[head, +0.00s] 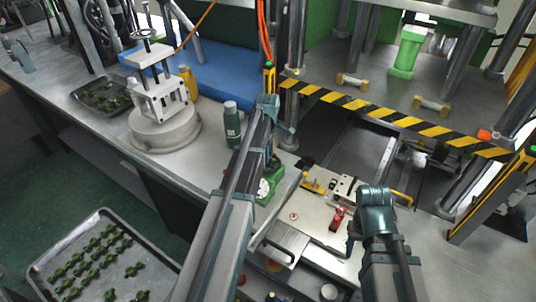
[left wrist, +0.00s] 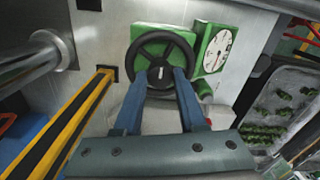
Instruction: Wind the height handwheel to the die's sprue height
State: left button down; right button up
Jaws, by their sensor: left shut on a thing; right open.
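The black height handwheel (left wrist: 138,50) sits on a green housing (left wrist: 188,30) in the left wrist view. A white round dial (left wrist: 217,50) in a green case is just to its right. My left gripper (left wrist: 168,76) has its blue fingers at the lower part of the wheel, shut on it. In the head view my left gripper (head: 272,160) is above the green dial unit (head: 275,182), and my arm hides the wheel. My right gripper (head: 376,195) is open over the metal plate with a small grey block (head: 343,188); its fingertips are not clear.
A black-and-yellow striped bar (head: 390,117) crosses in front of the press bay. A green bottle (head: 231,122) and a white stand (head: 160,98) are on the bench at left. A tray (head: 50,262) with several green pieces is at lower left. A red clamp (head: 338,217) is near my right gripper.

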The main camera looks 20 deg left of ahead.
pick_arm(q)
jog(key=shift+c, duration=2.4)
grip_release()
notch_tip(320, 180, up, 14)
jog(key=p, duration=1.4)
jog(key=shift+f, duration=0.1)
